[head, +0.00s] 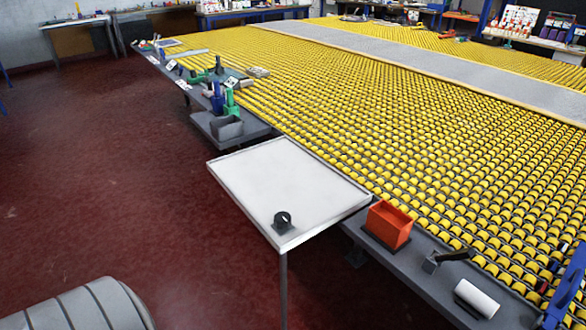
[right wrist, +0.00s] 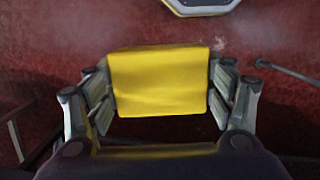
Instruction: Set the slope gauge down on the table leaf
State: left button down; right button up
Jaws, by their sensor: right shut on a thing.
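In the right wrist view, my right gripper (right wrist: 160,96) is shut on a yellow block (right wrist: 160,80), which I take to be the slope gauge. Its smooth face lies between the two fingers, with red floor behind it. No face with a dial or scale shows. The table leaf (head: 267,168) is a pale, rimmed square panel beside the roller table in the head view. Neither gripper shows in the head view, so I cannot tell how far the block is from the leaf.
A small black object with a round part (head: 283,220) stands near the leaf's front corner; the rest of the leaf is clear. An orange box (head: 388,224) stands right of it. A white roll (head: 477,298) lies further right. Yellow rollers (head: 400,130) cover the big table.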

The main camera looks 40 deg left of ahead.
aim_at(298, 199)
jog(key=i+j+z, duration=0.1)
jog(key=j, duration=0.4)
jog(key=i+j+z, duration=0.15)
jog(key=j, duration=0.4)
jog(key=i+j+z, duration=0.1)
jog(key=j, duration=0.45)
jog(key=i+j+z, duration=0.1)
jog(key=j, duration=0.45)
